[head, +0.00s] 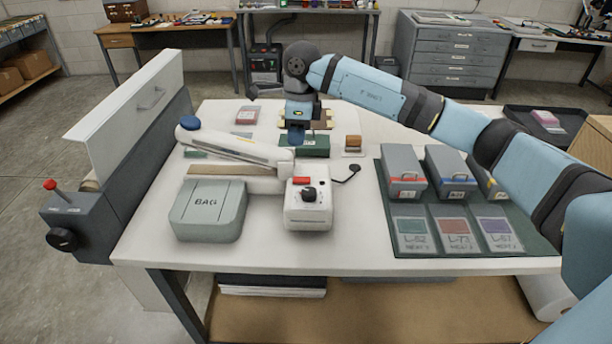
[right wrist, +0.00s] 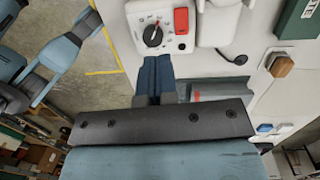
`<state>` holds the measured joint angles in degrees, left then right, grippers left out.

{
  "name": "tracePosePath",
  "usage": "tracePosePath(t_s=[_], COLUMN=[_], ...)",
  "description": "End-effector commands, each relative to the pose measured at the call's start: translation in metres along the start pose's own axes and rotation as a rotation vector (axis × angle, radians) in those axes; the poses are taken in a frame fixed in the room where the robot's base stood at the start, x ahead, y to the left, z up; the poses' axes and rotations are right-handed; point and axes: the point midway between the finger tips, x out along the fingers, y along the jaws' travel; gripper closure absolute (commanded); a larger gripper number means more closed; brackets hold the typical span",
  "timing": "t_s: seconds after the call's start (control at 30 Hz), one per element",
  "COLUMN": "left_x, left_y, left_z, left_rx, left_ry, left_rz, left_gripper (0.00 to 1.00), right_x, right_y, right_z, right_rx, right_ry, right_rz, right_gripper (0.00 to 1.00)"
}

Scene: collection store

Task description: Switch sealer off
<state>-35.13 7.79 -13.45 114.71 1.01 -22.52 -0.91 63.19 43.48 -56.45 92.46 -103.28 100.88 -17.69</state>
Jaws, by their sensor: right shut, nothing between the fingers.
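The sealer's white control box (head: 322,216) stands near the front middle of the table, with a black knob (head: 309,194) and a red switch (head: 301,181) on top. Its long arm (head: 235,148) with a blue end reaches back left. In the right wrist view the knob (right wrist: 152,35) and red switch (right wrist: 181,20) show just beyond my fingertips. My right gripper (head: 297,138) is shut and empty, pointing down over the table behind the box; its dark blue fingers (right wrist: 157,62) look apart from the knob and switch. I cannot tell the switch's position. My left gripper is out of view.
A grey-green BAG box (head: 207,212) stands left of the control box. Lidded grey bins (head: 403,170) and labelled packets (head: 412,235) lie on a green mat at right. A wooden-topped stamp (head: 353,143) and black cable end (head: 347,172) lie nearby. The table's front strip is clear.

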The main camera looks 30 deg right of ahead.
Motion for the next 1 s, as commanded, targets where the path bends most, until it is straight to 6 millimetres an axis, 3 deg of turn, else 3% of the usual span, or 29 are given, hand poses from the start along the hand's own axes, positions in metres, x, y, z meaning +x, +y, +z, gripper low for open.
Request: tracePosePath(t_s=[0.2,0.57,0.77,1.0], left_x=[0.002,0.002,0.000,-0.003], left_y=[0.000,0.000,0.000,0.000], left_z=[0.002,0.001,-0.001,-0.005], left_rx=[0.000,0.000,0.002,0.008], left_ry=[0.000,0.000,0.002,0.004], left_rz=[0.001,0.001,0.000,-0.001], left_gripper=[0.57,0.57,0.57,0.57], right_x=[-0.021,-0.020,0.001,0.051], right_y=[-0.019,-0.019,-0.020,-0.024], right_z=[-0.020,-0.020,-0.022,-0.026], right_rx=[0.023,0.024,0.024,0.024], right_ry=[0.089,0.091,0.092,0.091], right_rz=[-0.076,-0.076,-0.074,-0.072], right_gripper=[1.00,1.00,1.00,1.00])
